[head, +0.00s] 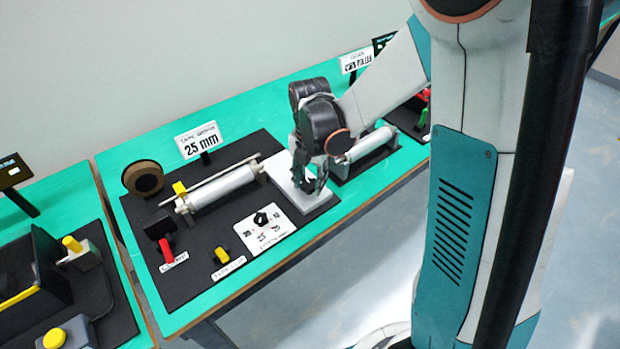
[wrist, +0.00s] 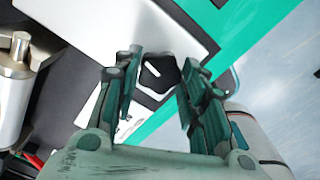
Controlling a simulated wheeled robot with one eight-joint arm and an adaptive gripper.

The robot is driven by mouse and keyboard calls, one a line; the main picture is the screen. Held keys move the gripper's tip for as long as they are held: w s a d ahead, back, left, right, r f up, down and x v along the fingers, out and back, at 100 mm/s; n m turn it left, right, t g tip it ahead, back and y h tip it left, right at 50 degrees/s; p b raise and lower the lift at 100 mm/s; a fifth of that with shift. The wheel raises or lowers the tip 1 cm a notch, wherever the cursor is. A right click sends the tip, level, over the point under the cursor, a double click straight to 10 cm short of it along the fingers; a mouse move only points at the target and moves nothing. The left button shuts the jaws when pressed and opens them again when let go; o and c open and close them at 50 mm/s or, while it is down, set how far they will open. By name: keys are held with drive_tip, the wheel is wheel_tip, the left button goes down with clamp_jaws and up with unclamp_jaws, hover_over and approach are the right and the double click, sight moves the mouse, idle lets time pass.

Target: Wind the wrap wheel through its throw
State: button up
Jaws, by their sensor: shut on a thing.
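My gripper (head: 312,186) points down over a white block (head: 328,200) at the right end of the black station mat. In the wrist view my two fingers (wrist: 161,62) stand on either side of a dark, round-cornered knob (wrist: 158,73), which looks like the wrap wheel, and are shut on it. My fingers and wrist hide the wheel in the head view. The white block (wrist: 130,22) also fills the top of the wrist view. How far the wheel is turned cannot be told.
Left of my gripper are a silver roller (head: 222,188), a brown tape ring (head: 143,178), a "25 mm" sign (head: 198,140), a red lever (head: 166,250), a yellow-topped control (head: 222,256) and a dial card (head: 281,229). Another roller (head: 369,145) stands to the right. The table's front edge is close.

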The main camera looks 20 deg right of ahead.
sight(310, 183)
drive_tip(key=shift+n, duration=0.9)
drive_tip(key=o, duration=1.1)
drive_tip(key=shift+c, duration=0.2)
drive_tip(key=shift+r, duration=0.1)
wheel_tip(310, 183, up, 12)
